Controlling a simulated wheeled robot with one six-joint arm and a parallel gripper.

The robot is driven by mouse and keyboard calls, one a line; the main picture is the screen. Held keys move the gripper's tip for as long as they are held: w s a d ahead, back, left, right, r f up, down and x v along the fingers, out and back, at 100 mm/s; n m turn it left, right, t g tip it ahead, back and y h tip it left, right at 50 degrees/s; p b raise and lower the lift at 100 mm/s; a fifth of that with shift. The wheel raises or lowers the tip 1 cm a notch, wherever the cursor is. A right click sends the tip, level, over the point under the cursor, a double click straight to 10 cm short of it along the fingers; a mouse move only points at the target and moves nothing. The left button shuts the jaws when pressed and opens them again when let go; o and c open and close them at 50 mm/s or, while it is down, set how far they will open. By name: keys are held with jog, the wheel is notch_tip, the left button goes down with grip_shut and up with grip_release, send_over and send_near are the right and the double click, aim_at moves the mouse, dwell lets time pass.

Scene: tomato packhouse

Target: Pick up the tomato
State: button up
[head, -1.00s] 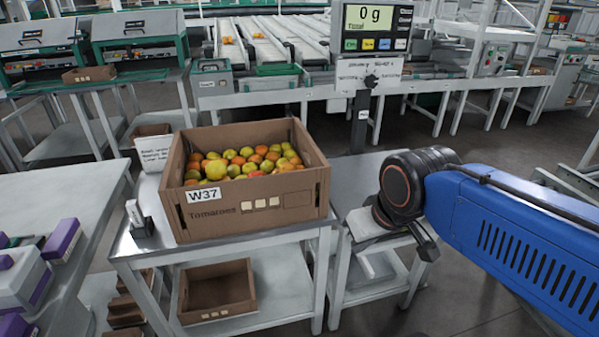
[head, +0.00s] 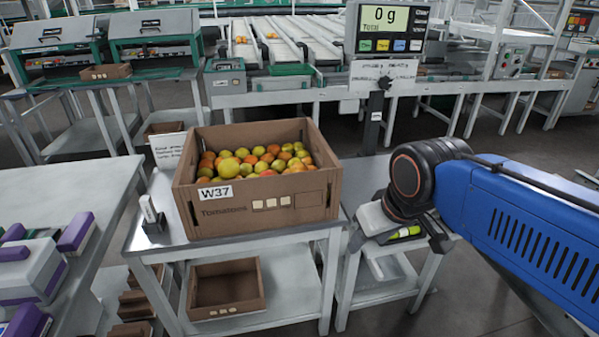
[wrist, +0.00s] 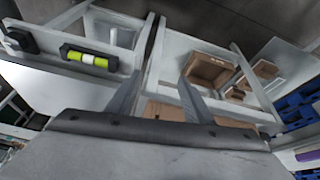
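Several red, orange, yellow and green tomatoes (head: 258,160) fill an open cardboard box (head: 270,205) marked W37 on a metal table. I cannot tell which one is meant. My gripper (head: 400,238) is right of the box, beside the scale's table, and is not at the tomatoes. In the wrist view my gripper (wrist: 160,76) shows two fingers spread apart with nothing held between them. Brown cardboard shows between and behind the fingers there; no tomato is visible in that view.
A scale display (head: 388,28) reads 0 g on a post behind the right table. A yellow-green spirit level (wrist: 85,58) lies on that table's edge. A small black-and-white device (head: 151,214) stands left of the box. An empty cardboard box (head: 228,311) is on the lower shelf.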

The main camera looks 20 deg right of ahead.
jog(key=shift+o, duration=1)
jog(key=w+a+r+n+g, duration=0.2)
jog(key=w+a+r+n, duration=0.1)
jog(key=w+r+n, duration=0.6)
jog(key=w+r, duration=0.4)
jog(key=shift+w+r+n, duration=0.3)
jog(key=shift+w, duration=0.1)
notch_tip(320, 180, up, 7)
jog(key=n+g, duration=0.3)
jog(key=n, duration=0.6)
send_over(299, 164)
notch_tip(299, 164, down, 12)
jog(key=shift+a+r, duration=0.1)
jog(key=shift+a, duration=0.05)
jog(key=shift+f, duration=2.75)
jog(key=c, duration=0.8)
